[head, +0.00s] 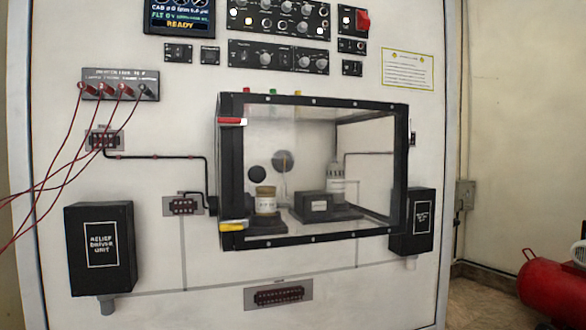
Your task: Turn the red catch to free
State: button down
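The red catch (232,121) is a short bar at the upper left corner of the black-framed clear box (313,101). It lies about level across the left side of the frame, with a pale edge along its lower side. A yellow catch (233,226) lies at the lower left corner of the same frame, slightly tilted. The front of the box appears closed. My gripper is not in view, so nothing of mine shows at the catch.
A black relief driver unit (101,248) juts out left of the box, and another dark box (413,221) is at its right. Red cables (50,165) hang from a terminal plate (120,84) at left. A red tank (555,283) stands at lower right.

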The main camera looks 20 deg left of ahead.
aim_at(222, 121)
jog(key=u, duration=1.4)
